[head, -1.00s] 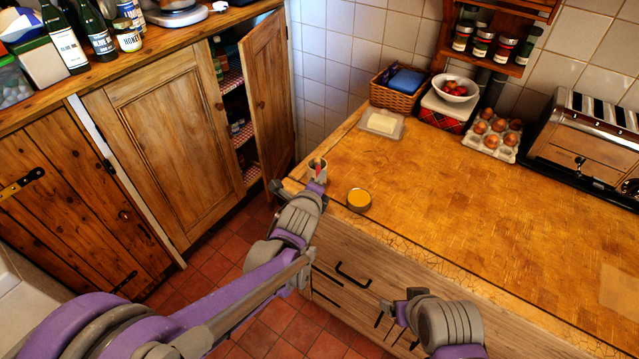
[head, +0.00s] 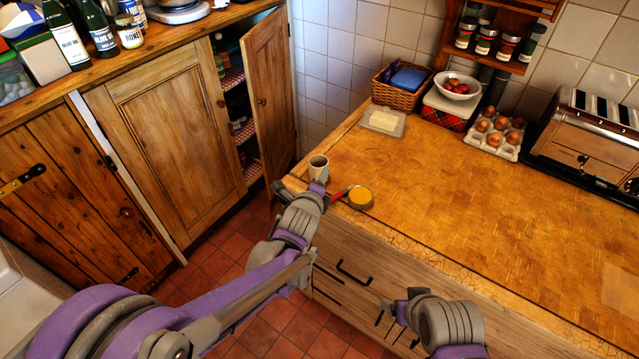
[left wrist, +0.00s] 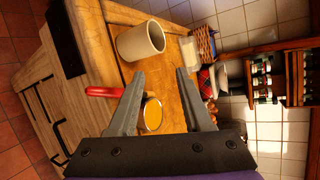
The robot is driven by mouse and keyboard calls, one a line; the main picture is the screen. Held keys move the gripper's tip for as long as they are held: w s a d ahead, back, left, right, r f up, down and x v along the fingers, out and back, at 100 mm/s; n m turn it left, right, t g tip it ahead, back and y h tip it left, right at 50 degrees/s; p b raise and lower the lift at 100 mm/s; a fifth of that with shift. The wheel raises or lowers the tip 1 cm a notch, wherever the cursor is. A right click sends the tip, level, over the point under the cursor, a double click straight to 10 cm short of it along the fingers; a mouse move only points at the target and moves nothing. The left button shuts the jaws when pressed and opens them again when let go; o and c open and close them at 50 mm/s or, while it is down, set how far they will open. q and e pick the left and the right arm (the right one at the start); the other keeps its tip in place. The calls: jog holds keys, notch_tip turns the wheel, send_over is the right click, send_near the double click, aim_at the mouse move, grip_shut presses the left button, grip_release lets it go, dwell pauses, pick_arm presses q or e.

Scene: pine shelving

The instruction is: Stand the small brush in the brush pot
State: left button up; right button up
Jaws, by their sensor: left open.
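The small brush, with a red handle (head: 338,194), lies tilted or flat at the counter's front edge, between my left gripper and a round dish with a yellow top (head: 360,197). Its far end is hard to make out by the dish. In the left wrist view the red handle (left wrist: 104,91) runs behind one finger. The cream brush pot (head: 318,168) stands upright at the counter's near left corner; it also shows in the left wrist view (left wrist: 141,41). My left gripper (head: 320,184) is open and empty, just in front of the pot. My right gripper (head: 390,310) is low before the drawers; its fingers are unclear.
A butter dish (head: 383,121), basket (head: 398,95), bowl (head: 454,88), egg tray (head: 494,136) and toaster (head: 585,140) stand along the back. The middle of the counter (head: 480,200) is clear. A cupboard door (head: 266,95) stands open at left.

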pick_arm(q)
jog(key=shift+s+r, duration=0.15)
jog(key=shift+r, duration=0.2)
jog(key=v, duration=1.1)
jog(key=shift+s, duration=0.4)
jog(key=shift+a, duration=0.25)
